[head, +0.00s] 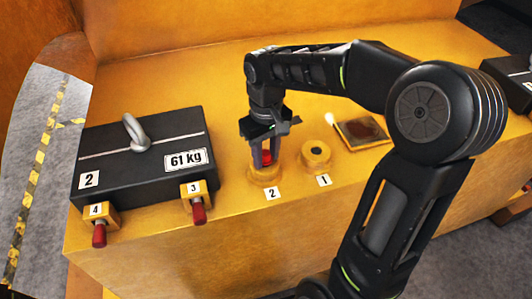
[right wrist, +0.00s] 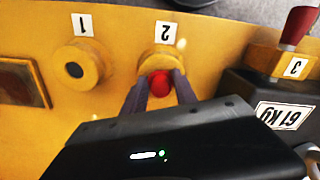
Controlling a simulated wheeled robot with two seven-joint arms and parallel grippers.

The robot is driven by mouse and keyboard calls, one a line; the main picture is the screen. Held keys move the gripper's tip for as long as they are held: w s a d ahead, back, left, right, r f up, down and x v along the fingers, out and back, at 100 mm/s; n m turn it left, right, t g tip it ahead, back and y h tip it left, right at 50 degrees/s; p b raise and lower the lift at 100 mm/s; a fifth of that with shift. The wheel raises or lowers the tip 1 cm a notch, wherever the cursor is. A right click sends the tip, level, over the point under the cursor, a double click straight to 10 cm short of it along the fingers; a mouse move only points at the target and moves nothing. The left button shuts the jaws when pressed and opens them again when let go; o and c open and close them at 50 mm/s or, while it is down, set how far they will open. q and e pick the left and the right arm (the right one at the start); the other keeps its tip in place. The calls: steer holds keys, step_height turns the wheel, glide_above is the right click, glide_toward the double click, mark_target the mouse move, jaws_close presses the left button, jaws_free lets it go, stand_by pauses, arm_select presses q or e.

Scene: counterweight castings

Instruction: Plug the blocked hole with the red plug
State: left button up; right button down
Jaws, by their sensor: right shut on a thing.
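My right gripper (head: 265,158) points down over the round yellow boss labelled 2 (head: 265,181). It is shut on the red plug (head: 267,157), which shows between its fingers. In the right wrist view the red plug (right wrist: 159,84) sits between the two fingertips, right beside boss 2 (right wrist: 161,60) in the picture. The plug and fingers hide much of boss 2's top, so I cannot tell whether the plug touches or enters its hole. Boss 1 (head: 316,156) stands to the right with a dark round hole, also seen in the wrist view (right wrist: 75,70). My left gripper is not in view.
A black 61 kg casting (head: 145,165) with a grey lifting eye (head: 137,133) lies to the left. Red-handled pins sit in blocks 3 (head: 198,209) and 4 (head: 99,233). A dark square recess (head: 364,131) with a pale-tipped stick is behind boss 1.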

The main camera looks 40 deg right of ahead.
steer(key=shift+r+p, duration=0.65)
steer(key=shift+r, duration=0.35)
